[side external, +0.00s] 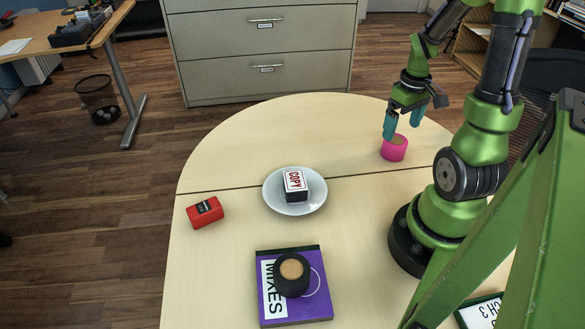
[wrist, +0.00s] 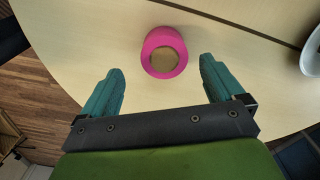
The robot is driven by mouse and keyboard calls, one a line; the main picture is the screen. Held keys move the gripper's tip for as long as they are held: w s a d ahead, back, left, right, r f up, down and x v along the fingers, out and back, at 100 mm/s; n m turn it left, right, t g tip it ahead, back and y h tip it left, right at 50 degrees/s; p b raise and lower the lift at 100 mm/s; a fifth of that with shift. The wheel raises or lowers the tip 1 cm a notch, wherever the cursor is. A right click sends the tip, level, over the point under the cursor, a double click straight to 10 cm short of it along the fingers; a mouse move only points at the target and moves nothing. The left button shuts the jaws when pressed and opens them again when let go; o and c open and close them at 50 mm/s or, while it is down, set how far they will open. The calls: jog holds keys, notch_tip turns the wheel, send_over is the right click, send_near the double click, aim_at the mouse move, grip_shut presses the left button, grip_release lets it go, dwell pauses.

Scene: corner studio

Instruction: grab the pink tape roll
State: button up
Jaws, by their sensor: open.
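The pink tape roll (side external: 394,148) sits on the wooden table at the back right in the side external view. In the wrist view the pink tape roll (wrist: 148,45) lies just beyond the fingertips, roughly midway between them, with its brown core showing. My gripper (side external: 403,122) is above the roll in the side external view, with teal fingers pointing down. In the wrist view my gripper (wrist: 162,72) is open, with nothing between its fingers. From these views I cannot tell the exact height of the fingertips above the roll.
A white plate (side external: 280,204) holds a box marked COPY (side external: 296,184). A red item (side external: 205,212) lies at the left. A purple MIXES box (side external: 313,300) bears a black tape roll (side external: 279,285). A framed sign (side external: 480,312) lies front right. Table around the pink roll is clear.

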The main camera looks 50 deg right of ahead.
aim_at(395, 143)
jog(key=f, duration=0.6)
jog(key=shift+w+a+f, duration=0.2)
jog(key=shift+w+f, duration=0.05)
jog(key=shift+f, duration=0.05)
jog(key=c, duration=1.1)
